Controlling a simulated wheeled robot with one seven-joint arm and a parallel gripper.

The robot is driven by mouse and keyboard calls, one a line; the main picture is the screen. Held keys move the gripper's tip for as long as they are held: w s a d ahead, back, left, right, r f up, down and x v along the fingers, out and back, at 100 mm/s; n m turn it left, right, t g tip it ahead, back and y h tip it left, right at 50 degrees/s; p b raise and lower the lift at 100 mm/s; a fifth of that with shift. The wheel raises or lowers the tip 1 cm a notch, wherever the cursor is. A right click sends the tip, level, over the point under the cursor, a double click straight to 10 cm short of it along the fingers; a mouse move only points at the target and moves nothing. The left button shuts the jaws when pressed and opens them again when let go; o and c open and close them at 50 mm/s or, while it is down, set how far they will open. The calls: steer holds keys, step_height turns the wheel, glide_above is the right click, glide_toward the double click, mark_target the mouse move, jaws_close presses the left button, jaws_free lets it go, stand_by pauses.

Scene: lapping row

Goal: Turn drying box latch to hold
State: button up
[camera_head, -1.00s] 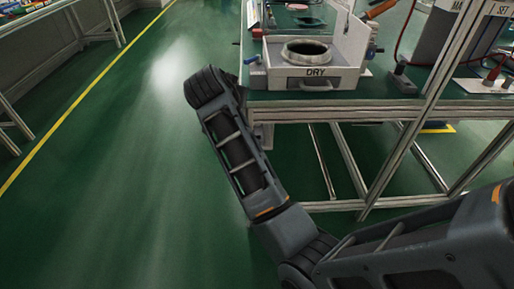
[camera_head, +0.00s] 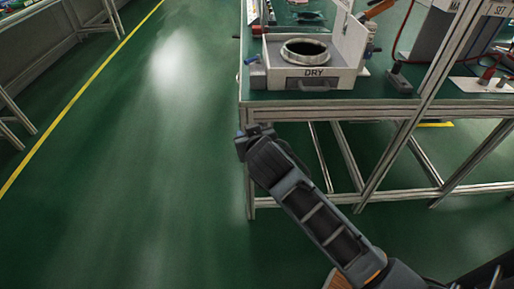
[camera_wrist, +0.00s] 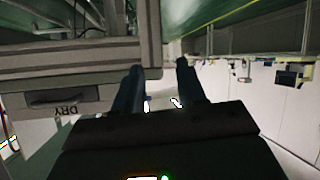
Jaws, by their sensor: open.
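The drying box (camera_head: 345,82) is a pale open box marked DRY, with a metal ring (camera_head: 305,50) in it and its lid raised. It stands at the left front corner of the bench. A small blue-tipped part (camera_head: 252,60), perhaps the latch, juts from its left side; its setting is too small to tell. In the wrist view the box front (camera_wrist: 84,97) appears upside down at the left. My gripper (camera_wrist: 158,82) is open and empty, its two dark fingers apart from the box. In the head view my arm's end is just below the bench's front left corner.
The bench edge (camera_head: 350,106) and its metal legs and braces (camera_head: 322,155) are close to my arm. The green floor (camera_head: 150,180) to the left is clear.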

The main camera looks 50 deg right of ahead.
steer(key=s+a+n+t+y+p, duration=0.1)
steer(key=s+a+n, duration=0.1)
steer(key=s+a, duration=0.1)
steer(key=shift+s+a+f+y, duration=0.25)
steer(key=shift+s+a+y, duration=0.05)
steer(key=shift+s, duration=0.6)
